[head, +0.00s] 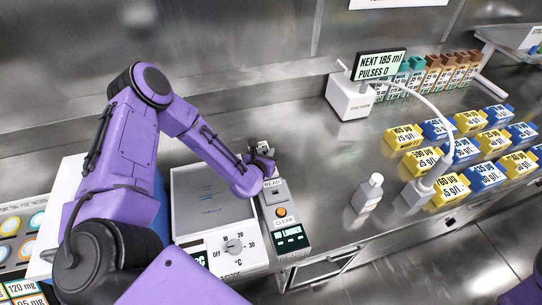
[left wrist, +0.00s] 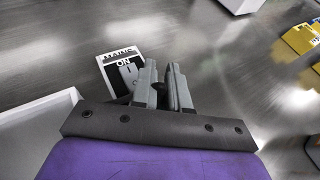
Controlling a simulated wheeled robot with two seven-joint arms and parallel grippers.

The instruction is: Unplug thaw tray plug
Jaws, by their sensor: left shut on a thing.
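The thaw tray (head: 213,195) is a flat pale plate with a white front panel carrying a temperature dial, in the head view beside my left arm. My left gripper (head: 262,153) is at the back of the counter, just behind the grey logger box. It also shows in the left wrist view (left wrist: 166,88), its fingers close together on the thaw tray plug, which they mostly hide. Beside the fingers is a mains panel (left wrist: 112,57) marked ON, with a grey rocker switch (left wrist: 128,72). Whether the plug is still seated cannot be told. My right gripper is out of view.
The logger box (head: 287,218) reads NO LOGGER and stands right of the tray. A white display unit (head: 350,98) stands behind. Counter between is clear.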

